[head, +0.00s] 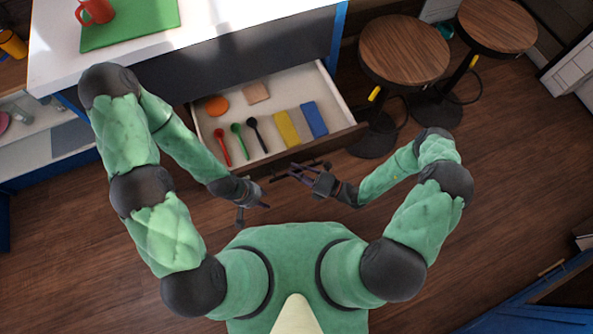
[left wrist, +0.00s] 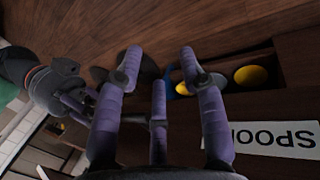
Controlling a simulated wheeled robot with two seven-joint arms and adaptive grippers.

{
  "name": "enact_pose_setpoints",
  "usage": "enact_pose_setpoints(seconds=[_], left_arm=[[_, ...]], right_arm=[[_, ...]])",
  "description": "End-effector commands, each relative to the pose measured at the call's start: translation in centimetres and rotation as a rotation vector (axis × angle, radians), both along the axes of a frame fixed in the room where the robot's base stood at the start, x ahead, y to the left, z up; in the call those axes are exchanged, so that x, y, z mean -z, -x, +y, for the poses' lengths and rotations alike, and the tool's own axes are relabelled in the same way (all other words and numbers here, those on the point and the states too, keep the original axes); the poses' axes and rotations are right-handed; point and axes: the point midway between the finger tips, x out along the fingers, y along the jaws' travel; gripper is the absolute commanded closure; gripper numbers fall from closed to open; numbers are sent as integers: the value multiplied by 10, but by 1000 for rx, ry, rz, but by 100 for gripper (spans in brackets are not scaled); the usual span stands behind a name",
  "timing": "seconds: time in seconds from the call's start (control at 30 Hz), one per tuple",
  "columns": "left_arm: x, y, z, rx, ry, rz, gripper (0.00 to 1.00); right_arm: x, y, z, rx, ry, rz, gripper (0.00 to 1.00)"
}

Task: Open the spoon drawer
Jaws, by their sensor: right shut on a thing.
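The spoon drawer (head: 273,154) is pulled out from under the counter in the head view. It holds a red spoon (head: 222,147), a green spoon (head: 239,140) and a black spoon (head: 257,134). My right gripper (head: 297,172) is shut on the dark drawer handle (head: 321,163) at the drawer front. My left gripper (head: 252,212) is open and empty, a little left of the right one and in front of the drawer; its spread fingers show in the left wrist view (left wrist: 160,62).
The drawer also holds an orange disc (head: 217,105), a tan block (head: 256,92), a yellow block (head: 287,129) and a blue block (head: 314,119). A red mug (head: 99,11) stands on a green mat (head: 150,30) on the counter. Stools (head: 404,48) stand at the right.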

Motion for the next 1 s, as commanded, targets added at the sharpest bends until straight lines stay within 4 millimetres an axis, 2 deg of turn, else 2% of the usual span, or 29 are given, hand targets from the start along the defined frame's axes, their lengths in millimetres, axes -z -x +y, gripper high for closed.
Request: enact_pose_setpoints(seconds=[0.47, 0.5, 0.57, 0.6, 1.0], left_arm=[[0, 0, 0, 0, 0, -1, 60], [0, 0, 0, 0, 0, -1, 60], [0, 0, 0, 0, 0, -1, 60], [0, 0, 0, 0, 0, -1, 60], [0, 0, 0, 0, 0, -1, 60]], right_arm=[[1, -2, -2, 3, 6, -4, 100], [1, -2, -2, 3, 6, -4, 75], [1, -2, -2, 3, 6, -4, 58], [1, -2, -2, 3, 5, -4, 53], [1, 1, -4, 2, 1, -1, 53]])
